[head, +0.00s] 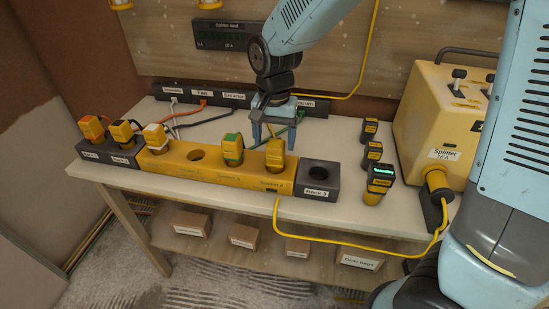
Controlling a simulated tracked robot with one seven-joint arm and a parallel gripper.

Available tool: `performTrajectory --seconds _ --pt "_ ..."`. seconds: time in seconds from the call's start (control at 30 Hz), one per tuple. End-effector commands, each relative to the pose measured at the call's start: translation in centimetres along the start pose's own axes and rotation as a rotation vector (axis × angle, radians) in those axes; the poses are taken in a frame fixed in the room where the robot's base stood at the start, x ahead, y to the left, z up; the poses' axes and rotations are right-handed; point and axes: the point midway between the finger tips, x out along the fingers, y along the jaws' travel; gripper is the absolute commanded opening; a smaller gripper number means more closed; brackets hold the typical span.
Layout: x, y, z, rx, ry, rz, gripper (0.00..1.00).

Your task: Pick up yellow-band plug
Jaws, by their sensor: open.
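A yellow plug (275,155) stands upright at the right end of the yellow socket strip (205,174), at the socket labelled 4. It looks yellow all over, with no band of another colour that I can make out, so I take it for the yellow-band plug. My gripper (275,138) points down, open and empty, with its fingers close above or just behind this plug's top. I cannot tell whether they touch it. A green-banded plug (232,149) stands to its left, past a small gap.
A white-banded plug (155,137) stands farther left on the strip, beside an empty hole. Two more plugs sit in a dark rack (120,157). Rack 3 (318,181) is empty. Several small devices, a yellow splitter box (432,125) and cables lie around.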

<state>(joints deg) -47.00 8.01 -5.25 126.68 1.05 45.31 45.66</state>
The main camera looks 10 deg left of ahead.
Motion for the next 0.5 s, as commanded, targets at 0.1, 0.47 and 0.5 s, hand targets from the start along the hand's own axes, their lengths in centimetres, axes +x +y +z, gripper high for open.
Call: performTrajectory --seconds 0.1,0.47,0.5 --pt "1.8 0.4 0.1 -0.001 -0.002 0.004 0.77" --pt "3.9 0.3 0.1 -0.001 0.0 0.001 0.77" --pt "3.9 0.3 0.1 -0.001 0.0 0.001 0.77"
